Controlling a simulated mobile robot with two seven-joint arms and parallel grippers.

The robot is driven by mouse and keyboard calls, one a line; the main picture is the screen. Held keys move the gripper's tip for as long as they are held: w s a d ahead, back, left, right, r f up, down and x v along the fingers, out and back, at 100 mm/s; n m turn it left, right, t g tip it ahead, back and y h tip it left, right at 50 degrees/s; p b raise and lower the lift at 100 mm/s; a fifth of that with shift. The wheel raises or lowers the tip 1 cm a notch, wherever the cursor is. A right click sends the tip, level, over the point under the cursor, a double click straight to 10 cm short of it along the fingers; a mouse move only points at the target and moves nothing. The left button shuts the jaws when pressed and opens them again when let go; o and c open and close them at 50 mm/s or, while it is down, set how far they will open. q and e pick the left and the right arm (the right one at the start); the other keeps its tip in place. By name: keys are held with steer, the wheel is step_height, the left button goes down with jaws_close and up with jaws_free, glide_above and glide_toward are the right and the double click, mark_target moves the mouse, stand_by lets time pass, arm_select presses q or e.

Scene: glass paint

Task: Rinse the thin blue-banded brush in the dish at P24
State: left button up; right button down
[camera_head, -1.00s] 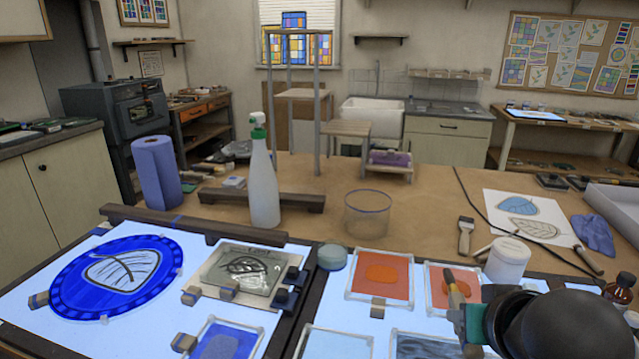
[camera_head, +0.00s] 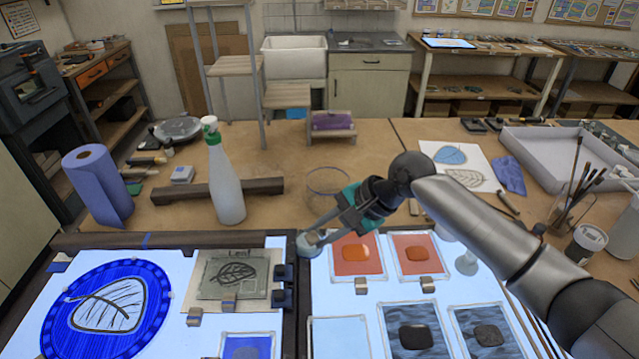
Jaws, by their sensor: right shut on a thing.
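My right gripper (camera_head: 316,236) reaches in from the right, over the back edge of the light panels. Its fingers are shut on a small round pale grey-green thing (camera_head: 309,246), which looks like a pad or pot. I cannot tell whether it rests on the panel edge. A clear round dish with a blue rim (camera_head: 328,182) stands on the brown table just behind the gripper. Several thin brushes (camera_head: 578,182) stand in a glass jar (camera_head: 569,217) at the right. I cannot make out a blue band on any, nor a P24 mark. My left gripper is out of view.
A spray bottle (camera_head: 225,182) and a blue paper roll (camera_head: 97,186) stand at the left, with a dark wooden bar (camera_head: 260,187) behind the bottle. Glass tiles (camera_head: 357,255) cover the light panels. A grey tray (camera_head: 545,151) lies at the right.

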steer(key=shift+w+a+r+m+t+y+p, duration=0.25)
steer(key=shift+w+r+m+t+y+p, duration=0.3)
steer(key=shift+w+r+m+p, duration=0.55)
steer(key=shift+w+r+m+t+y, duration=0.25)
steer(key=shift+w+m+t, duration=0.1)
steer(key=shift+m, duration=0.25)
arm_select(q)
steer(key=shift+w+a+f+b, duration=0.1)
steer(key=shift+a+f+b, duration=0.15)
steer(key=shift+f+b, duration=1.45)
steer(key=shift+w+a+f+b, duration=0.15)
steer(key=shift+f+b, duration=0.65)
steer(key=shift+b, duration=1.75)
arm_select(e)
step_height(320, 180, down, 8)
steer(key=w, duration=0.2)
steer(key=shift+w, duration=0.15)
